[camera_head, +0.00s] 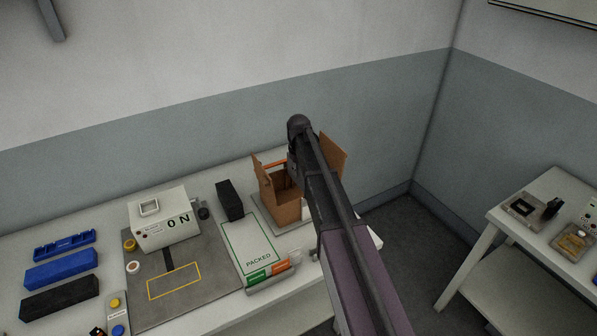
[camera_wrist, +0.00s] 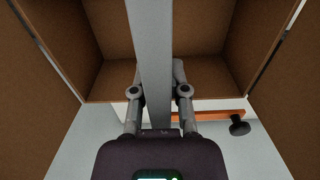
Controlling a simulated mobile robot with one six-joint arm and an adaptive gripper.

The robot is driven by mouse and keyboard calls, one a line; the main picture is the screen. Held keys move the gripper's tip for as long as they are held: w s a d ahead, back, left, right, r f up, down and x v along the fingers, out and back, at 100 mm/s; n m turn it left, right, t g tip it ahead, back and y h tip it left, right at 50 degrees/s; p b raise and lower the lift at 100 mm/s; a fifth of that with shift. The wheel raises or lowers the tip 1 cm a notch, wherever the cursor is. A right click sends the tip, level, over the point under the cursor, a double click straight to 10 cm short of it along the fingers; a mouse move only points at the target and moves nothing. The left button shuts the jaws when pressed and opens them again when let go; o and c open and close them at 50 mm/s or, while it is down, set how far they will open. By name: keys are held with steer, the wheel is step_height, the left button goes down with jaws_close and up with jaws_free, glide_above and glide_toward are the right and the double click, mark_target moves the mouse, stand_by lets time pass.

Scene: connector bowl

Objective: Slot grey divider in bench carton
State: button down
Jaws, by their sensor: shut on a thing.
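The open brown carton (camera_head: 285,205) stands on a pale base on the bench, its flaps raised; my arm hides its right part. In the wrist view the carton's inner walls (camera_wrist: 205,79) show around and beyond my fingers. My gripper (camera_wrist: 158,72) is shut on the grey divider (camera_wrist: 155,35), a pale grey strip seen nearly edge-on. The divider is over or in the carton opening; I cannot tell how deep it sits. In the head view my arm hides the gripper and divider.
An orange bar (camera_wrist: 208,117) with a black knob (camera_wrist: 239,127) lies beside the carton. Blue blocks (camera_head: 62,268) lie farther left.

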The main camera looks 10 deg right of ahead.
steer(key=shift+f+b, duration=4.35)
steer(key=shift+f, duration=0.05)
stand_by(1.9)
steer(key=c, duration=0.6)
jaws_free()
steer(key=shift+o, duration=0.2)
steer(key=shift+r, duration=0.1)
step_height(320, 180, up, 11)
steer(key=p, duration=1.1)
steer(key=shift+r, duration=0.15)
